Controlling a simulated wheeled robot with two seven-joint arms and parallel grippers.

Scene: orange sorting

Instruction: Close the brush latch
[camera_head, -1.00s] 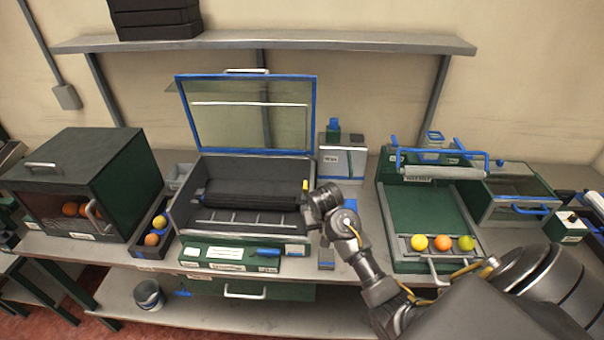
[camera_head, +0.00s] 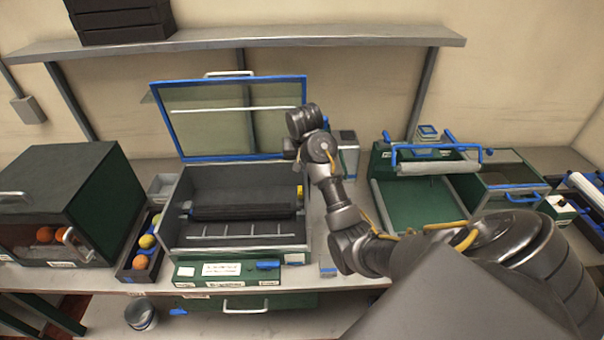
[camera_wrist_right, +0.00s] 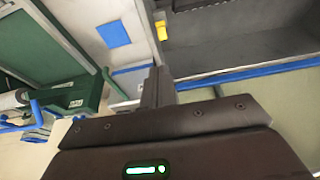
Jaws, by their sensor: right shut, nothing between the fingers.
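The open box (camera_head: 172,205) stands in the middle of the bench with a dark brush roller (camera_head: 243,212) inside. A small yellow part (camera_head: 300,191) sits at the roller's right end; it also shows in the right wrist view (camera_wrist_right: 161,30). I cannot tell whether this is the brush latch or how it stands. The blue-framed clear lid (camera_head: 228,82) is raised behind the box. My right gripper (camera_head: 290,147) is shut and empty, above the box's right rear, in front of the lid's right side. Its fingers (camera_wrist_right: 158,88) point toward the box's right wall. My left gripper is out of view.
A green panel with a blue handle (camera_head: 268,265) fronts the box. A dark green cabinet (camera_head: 110,205) and a narrow ball tray (camera_head: 128,262) stand left. A green tray unit (camera_head: 410,205) stands right, partly behind my arm. A shelf (camera_head: 300,38) runs above.

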